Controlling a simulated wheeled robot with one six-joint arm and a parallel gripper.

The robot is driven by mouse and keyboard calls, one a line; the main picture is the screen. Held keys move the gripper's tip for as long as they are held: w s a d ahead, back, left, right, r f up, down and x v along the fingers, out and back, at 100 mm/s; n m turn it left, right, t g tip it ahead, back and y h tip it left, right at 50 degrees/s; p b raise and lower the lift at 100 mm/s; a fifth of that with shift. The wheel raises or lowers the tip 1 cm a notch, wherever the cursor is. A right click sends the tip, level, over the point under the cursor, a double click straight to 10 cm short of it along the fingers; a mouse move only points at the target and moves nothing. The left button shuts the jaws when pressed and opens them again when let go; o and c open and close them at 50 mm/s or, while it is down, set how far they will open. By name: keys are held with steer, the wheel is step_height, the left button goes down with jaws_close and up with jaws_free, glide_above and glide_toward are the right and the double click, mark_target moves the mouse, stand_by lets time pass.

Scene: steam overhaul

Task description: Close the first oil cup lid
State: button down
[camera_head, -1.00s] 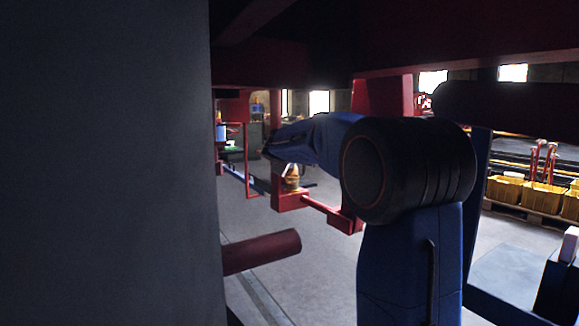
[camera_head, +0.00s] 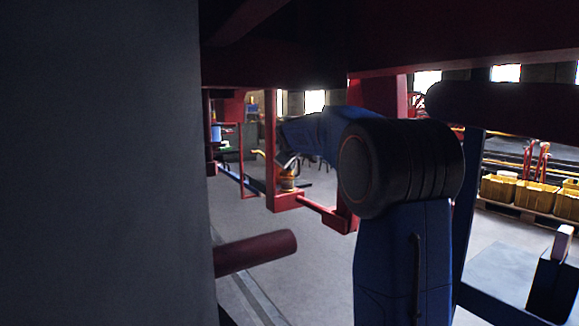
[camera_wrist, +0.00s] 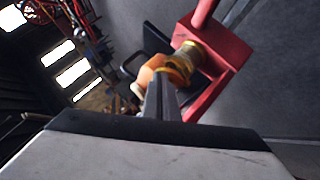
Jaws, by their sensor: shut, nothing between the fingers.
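A small brass oil cup (camera_head: 288,182) stands on a red bracket (camera_head: 285,201) left of my arm in the head view. In the wrist view the brass cup (camera_wrist: 187,56) sits against the red bracket (camera_wrist: 222,78), with a rounded orange part (camera_wrist: 148,78) beside it. I cannot tell surely whether that part is the lid, or how far the lid is open. My gripper (camera_wrist: 160,82) is shut and empty, its fingertips close to the brass and orange parts. Contact is unclear.
A red horizontal bar (camera_head: 256,252) juts out at lower left beside a large dark wall. Red frame beams cross overhead, and a red post (camera_head: 270,140) rises by the cup. Yellow bins (camera_head: 535,193) stand far right. Grey floor lies open below.

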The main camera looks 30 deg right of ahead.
steer(key=shift+d+f+m+y, duration=0.5)
steer(key=shift+d+f+y, duration=0.25)
steer(key=shift+d, duration=0.25)
stand_by(0.6)
